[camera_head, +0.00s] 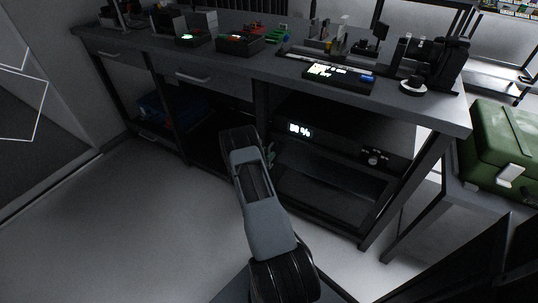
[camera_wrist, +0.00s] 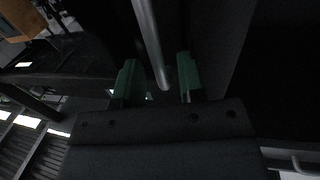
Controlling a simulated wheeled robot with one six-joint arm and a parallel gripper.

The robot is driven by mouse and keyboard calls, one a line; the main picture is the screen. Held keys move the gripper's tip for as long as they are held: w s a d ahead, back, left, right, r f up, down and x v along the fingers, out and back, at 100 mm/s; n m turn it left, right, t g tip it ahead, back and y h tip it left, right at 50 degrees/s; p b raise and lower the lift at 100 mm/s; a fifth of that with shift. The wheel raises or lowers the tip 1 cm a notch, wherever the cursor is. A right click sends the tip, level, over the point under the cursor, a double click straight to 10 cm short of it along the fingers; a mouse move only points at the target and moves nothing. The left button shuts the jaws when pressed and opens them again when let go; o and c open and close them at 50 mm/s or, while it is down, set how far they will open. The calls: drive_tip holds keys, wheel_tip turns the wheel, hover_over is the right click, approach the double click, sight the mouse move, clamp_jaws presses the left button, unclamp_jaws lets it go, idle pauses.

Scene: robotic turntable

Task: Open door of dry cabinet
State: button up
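The dry cabinet (camera_head: 340,138) is a black box on the shelf under the right part of the workbench. It has a lit percent readout, a knob and a dark front door (camera_head: 325,188) that looks shut. My gripper (camera_head: 270,153) is at the cabinet's left front edge, partly hidden by my arm. In the wrist view my gripper (camera_wrist: 157,80) has its two green fingers apart. A grey metal bar (camera_wrist: 150,40), apparently the door handle, reaches down between them, with gaps visible on both sides. The handle is not distinct in the head view.
The workbench (camera_head: 440,112) carries electronics and tools above the cabinet. Bench legs (camera_head: 178,125) stand to the left. A green case (camera_head: 495,145) rests on a low table at right. The floor (camera_head: 120,225) at front left is clear.

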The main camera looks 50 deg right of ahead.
drive_tip(key=shift+d, duration=0.6)
clamp_jaws()
